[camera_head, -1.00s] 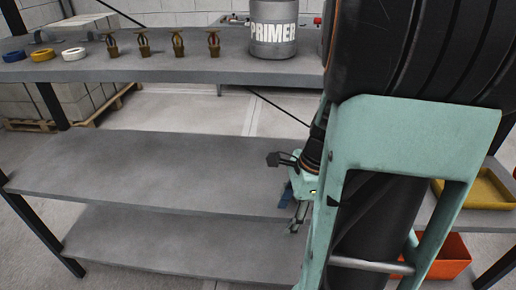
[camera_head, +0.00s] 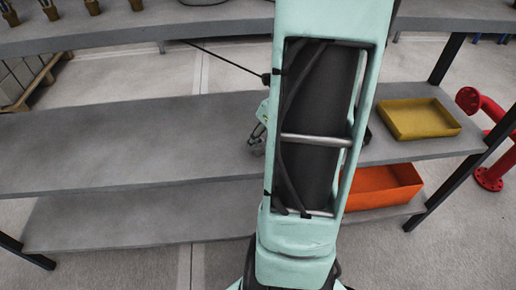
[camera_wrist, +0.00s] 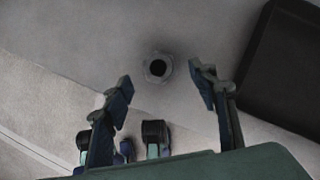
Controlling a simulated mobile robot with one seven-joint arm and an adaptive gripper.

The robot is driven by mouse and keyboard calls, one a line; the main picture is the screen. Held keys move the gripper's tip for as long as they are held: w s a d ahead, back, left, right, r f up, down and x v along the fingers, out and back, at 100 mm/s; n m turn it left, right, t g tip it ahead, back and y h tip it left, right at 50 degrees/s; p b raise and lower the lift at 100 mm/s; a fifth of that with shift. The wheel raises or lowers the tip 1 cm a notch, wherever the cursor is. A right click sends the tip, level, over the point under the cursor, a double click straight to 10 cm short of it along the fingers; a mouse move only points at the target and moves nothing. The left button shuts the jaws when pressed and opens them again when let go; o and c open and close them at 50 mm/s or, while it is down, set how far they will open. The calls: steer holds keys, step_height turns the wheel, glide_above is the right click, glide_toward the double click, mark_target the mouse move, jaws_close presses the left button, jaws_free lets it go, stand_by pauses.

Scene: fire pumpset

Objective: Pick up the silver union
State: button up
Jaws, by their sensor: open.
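The silver union (camera_wrist: 157,68) appears in the wrist view as a small, shaded grey ring with a dark hole, seen from above on a grey surface. I take this ring to be the union; its metal finish is hard to tell in the shade. My gripper (camera_wrist: 160,78) is open, with one finger to the left of the ring and one to the right. The ring lies between and slightly beyond the fingertips in the picture, and I see no contact. In the head view my arm hides the union and most of the gripper.
A yellow tray (camera_head: 418,119) sits on the middle shelf (camera_head: 120,143) at right. An orange bin (camera_head: 380,187) is on the lower shelf (camera_head: 130,222). Red pipework (camera_head: 490,178) stands beyond the rack. A dark block-like shape (camera_wrist: 285,65) is right of the gripper. The middle shelf's left is bare.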

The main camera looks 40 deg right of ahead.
mark_target(258, 146)
steer(key=b+x, duration=0.1)
steer(key=x, duration=0.4)
steer(key=shift+b, duration=0.4)
steer(key=shift+w, duration=0.1)
steer(key=shift+r, duration=0.1)
jaws_close()
